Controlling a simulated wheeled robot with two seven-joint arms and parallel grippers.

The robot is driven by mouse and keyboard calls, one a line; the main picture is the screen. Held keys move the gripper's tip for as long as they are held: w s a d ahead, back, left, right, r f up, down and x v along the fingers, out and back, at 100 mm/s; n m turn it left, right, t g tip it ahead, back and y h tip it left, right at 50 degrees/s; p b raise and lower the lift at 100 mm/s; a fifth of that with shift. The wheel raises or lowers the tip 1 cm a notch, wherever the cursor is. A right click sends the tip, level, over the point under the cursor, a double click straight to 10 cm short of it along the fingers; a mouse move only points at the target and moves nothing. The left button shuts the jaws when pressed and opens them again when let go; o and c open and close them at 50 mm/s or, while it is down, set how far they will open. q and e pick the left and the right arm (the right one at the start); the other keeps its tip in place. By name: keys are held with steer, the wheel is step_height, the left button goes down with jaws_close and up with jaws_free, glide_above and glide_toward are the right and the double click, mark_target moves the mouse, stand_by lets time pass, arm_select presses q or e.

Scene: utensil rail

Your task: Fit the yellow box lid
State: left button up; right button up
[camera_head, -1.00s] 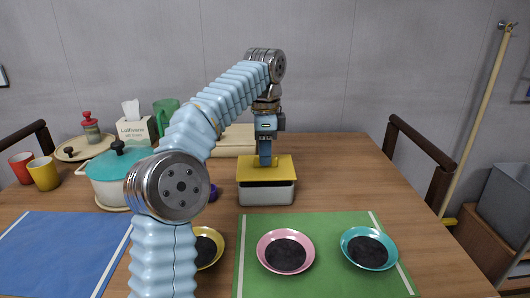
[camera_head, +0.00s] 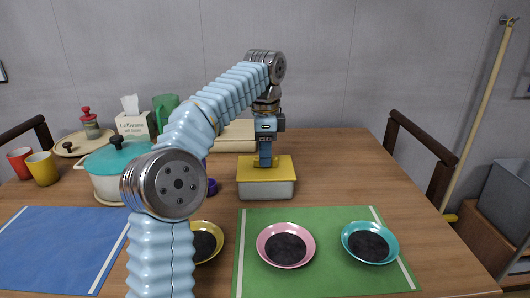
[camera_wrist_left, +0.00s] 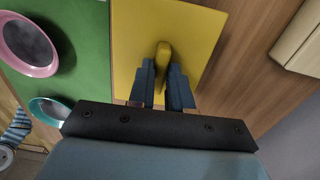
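The yellow lid (camera_head: 280,166) lies flat over the light grey box (camera_head: 266,189) at the middle of the table, with its edges close to the box rim. In the left wrist view the lid (camera_wrist_left: 195,30) fills the centre, and its upright yellow handle (camera_wrist_left: 164,52) stands between my fingers. My left gripper (camera_head: 264,160) points down from above with its fingers close against both sides of the handle; they also show in the left wrist view (camera_wrist_left: 162,72). The lid hides the inside of the box. My right gripper is not in view.
A green mat with a pink-rimmed plate (camera_head: 286,245) and a teal-rimmed plate (camera_head: 369,243) lies in front of the box. A yellow plate (camera_head: 206,242) and a teal-lidded pot (camera_head: 112,177) are to the left. A cream box (camera_head: 235,137) stands behind. The table right of the box is clear.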

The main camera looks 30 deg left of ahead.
arm_select(q)
steer(key=o, duration=0.4)
steer(key=shift+r, duration=0.35)
step_height(320, 180, up, 7)
steer(key=p, duration=0.4)
steer(key=shift+f, duration=0.1)
